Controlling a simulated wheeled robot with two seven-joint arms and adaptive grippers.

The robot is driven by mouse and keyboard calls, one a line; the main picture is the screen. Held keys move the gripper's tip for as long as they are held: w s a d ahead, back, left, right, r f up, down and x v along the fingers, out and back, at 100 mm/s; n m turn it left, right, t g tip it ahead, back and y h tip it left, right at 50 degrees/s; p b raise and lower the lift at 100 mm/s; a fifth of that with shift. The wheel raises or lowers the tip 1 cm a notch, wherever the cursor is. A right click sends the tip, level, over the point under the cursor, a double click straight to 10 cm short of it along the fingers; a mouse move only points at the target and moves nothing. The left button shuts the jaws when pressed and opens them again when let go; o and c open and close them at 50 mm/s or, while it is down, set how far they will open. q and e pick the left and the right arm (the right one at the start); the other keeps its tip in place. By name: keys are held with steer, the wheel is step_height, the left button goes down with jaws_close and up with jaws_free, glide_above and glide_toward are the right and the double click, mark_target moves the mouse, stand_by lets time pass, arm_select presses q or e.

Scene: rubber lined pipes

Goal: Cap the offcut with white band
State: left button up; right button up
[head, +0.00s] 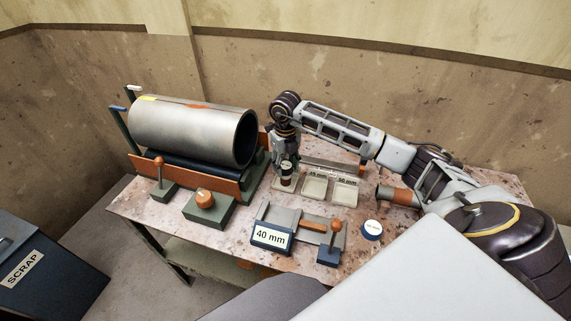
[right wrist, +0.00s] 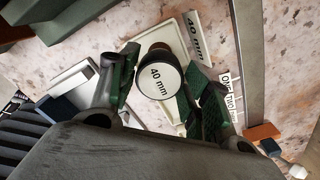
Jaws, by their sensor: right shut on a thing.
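My right gripper (head: 287,168) is down at the left tray of the tray row. It is shut on a short dark-brown piece with a round white top marked "40 mm" (right wrist: 158,80). In the right wrist view, the green-padded fingers of this gripper (right wrist: 157,90) are on both sides of the piece, over the pale 40 mm tray (right wrist: 190,36). I cannot tell whether the piece touches the tray. I cannot make out a white band. My left gripper is not in view.
Two more trays (head: 345,193) look empty. A large pipe (head: 185,128) rests in a cradle at left. A blue SCRAP bin (head: 55,285) stands on the floor.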

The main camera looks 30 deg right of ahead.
steer(key=shift+f, duration=0.15)
steer(key=o, duration=0.9)
steer(key=shift+r, duration=6)
